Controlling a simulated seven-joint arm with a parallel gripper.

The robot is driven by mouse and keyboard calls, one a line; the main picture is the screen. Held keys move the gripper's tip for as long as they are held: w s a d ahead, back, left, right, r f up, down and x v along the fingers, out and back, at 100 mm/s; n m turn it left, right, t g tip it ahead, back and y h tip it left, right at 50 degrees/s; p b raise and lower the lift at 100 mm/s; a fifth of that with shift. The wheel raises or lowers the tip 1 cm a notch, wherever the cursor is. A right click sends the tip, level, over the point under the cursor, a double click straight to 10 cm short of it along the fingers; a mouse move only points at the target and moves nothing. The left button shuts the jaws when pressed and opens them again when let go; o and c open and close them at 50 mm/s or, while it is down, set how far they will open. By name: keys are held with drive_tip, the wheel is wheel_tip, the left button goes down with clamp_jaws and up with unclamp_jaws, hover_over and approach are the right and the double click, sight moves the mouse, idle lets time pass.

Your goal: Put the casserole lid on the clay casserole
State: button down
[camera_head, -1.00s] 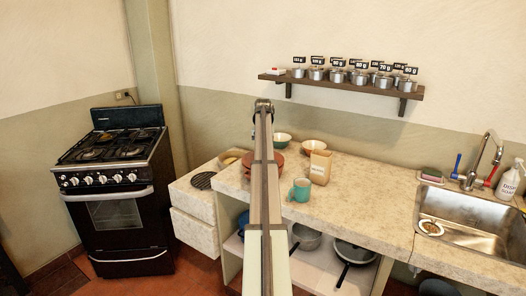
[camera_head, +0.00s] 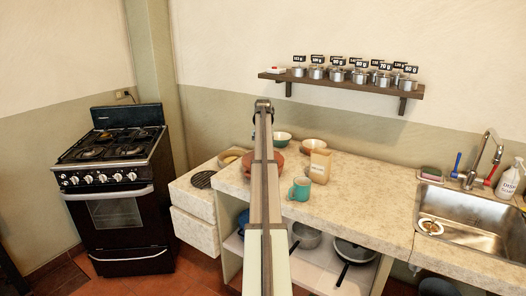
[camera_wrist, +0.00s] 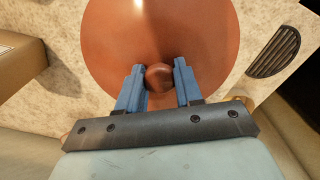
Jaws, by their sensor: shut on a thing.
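The casserole lid (camera_wrist: 200,35) is a round, glossy, reddish-brown disc with a small round knob (camera_wrist: 159,77), seen from above in the wrist view. My gripper (camera_wrist: 160,80) has its two blue fingers on either side of the knob and is shut on it. In the head view a reddish clay shape (camera_head: 278,160) shows on the counter, partly hidden behind my arm. I cannot tell there which part is lid and which is clay casserole. In the wrist view the lid hides whatever is beneath it. My gripper is hidden in the head view.
A teal mug (camera_head: 300,190) and a paper bag (camera_head: 320,166) stand right of the clay shape. Bowls (camera_head: 314,146) stand behind. A dark slotted grate (camera_head: 203,180) lies at left. The counter toward the sink (camera_head: 470,215) is clear.

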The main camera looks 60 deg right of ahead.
idle(0.3)
drive_tip(key=c, duration=0.7)
unclamp_jaws()
drive_tip(key=shift+o, duration=0.6)
drive_tip(key=o, duration=0.3)
drive_tip(key=shift+r, duration=0.1)
drive_tip(key=shift+r, duration=3.4)
